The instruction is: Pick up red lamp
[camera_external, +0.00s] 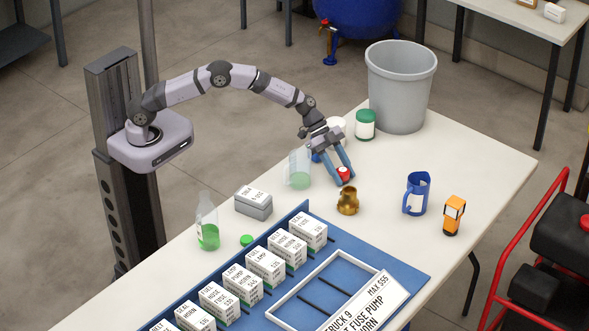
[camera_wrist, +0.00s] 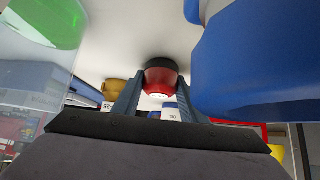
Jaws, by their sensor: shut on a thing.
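The red lamp (camera_external: 344,174) is small, with a red body and a white spot on it. It is between the blue-grey fingertips of my gripper (camera_external: 343,180), which is shut on it. In the wrist view the lamp (camera_wrist: 160,82) shows a dark cap and a red rim, with the fingers (camera_wrist: 158,98) on both sides of it. It is close to the white tabletop; I cannot tell whether it touches it.
A brass fitting (camera_external: 347,200) stands just in front of my gripper. Boxes line the blue board (camera_external: 345,240).

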